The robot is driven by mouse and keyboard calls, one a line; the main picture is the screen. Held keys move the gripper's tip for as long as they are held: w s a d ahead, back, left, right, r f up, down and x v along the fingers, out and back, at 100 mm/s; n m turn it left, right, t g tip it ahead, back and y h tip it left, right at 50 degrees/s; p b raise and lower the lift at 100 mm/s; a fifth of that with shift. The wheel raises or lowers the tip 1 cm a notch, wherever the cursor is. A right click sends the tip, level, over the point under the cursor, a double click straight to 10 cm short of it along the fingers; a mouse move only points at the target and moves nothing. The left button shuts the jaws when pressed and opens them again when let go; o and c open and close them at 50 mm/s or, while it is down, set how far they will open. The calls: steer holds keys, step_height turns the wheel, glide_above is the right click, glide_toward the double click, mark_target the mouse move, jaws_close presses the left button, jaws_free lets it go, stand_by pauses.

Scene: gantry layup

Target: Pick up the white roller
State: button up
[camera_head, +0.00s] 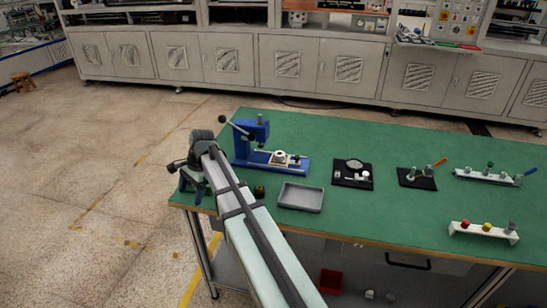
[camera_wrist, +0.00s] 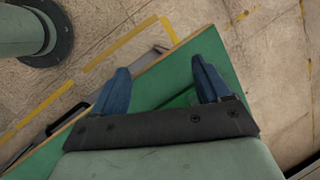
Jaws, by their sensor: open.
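My gripper (camera_wrist: 160,66) shows two blue fingers spread apart with nothing between them in the wrist view. They are above a corner of the green table (camera_wrist: 170,88). In the head view my arm reaches to the table's left end, and its wrist hides part of that end. I cannot single out the white roller with certainty. A small white piece (camera_head: 365,175) lies on a black mat (camera_head: 345,184) beside a pale round disc (camera_head: 354,164), well to the right of my gripper. No white roller shows in the wrist view.
A blue press (camera_head: 250,140) stands close to my wrist, with a grey tray (camera_head: 301,196) in front of it. Another black mat (camera_head: 417,180) holds tools.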

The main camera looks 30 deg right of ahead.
steer(key=d+r+m+h, duration=0.2)
steer(key=d+r, duration=0.1)
steer(key=d, duration=1)
steer(key=d+r+m+h, duration=0.1)
steer(key=d+r+m, duration=0.15)
steer(key=d, duration=1.15)
steer(key=m+t+y, duration=0.1)
steer(key=m+y, duration=0.2)
steer(key=m, duration=0.3)
glide_toward(280, 153)
steer(key=x, duration=0.8)
steer(key=shift+a+f, duration=0.2)
steer(key=shift+f, duration=0.2)
steer(key=shift+t, duration=0.3)
steer(key=c, duration=1.1)
steer(key=shift+c, duration=0.2)
